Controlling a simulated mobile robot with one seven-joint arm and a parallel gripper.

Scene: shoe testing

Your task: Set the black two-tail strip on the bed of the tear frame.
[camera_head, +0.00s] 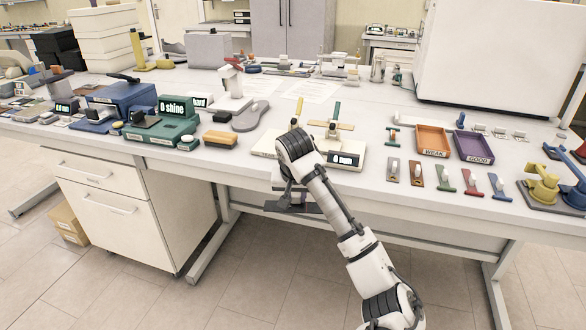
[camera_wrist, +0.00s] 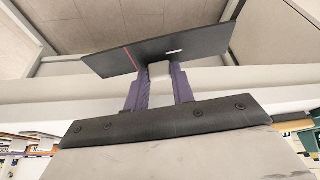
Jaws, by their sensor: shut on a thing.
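My gripper (camera_head: 295,189) is just in front of the table's front edge, on the near side of the tear frame. It is shut on the black two-tail strip (camera_head: 290,207), which shows as a dark flat piece. In the wrist view, the purple fingers of my gripper (camera_wrist: 160,80) pinch a white block on the black strip (camera_wrist: 195,42), which has a red line across it. Its two tails cannot be made out. What looks like the tear frame (camera_head: 345,158) has a pale base, a display and upright posts; my arm hides part of it.
Several coloured strips with white tabs, including a green one (camera_head: 445,183), lie right of the frame. Behind them are an orange WEAK tray (camera_head: 433,139) and a purple GOOD tray (camera_head: 474,146).

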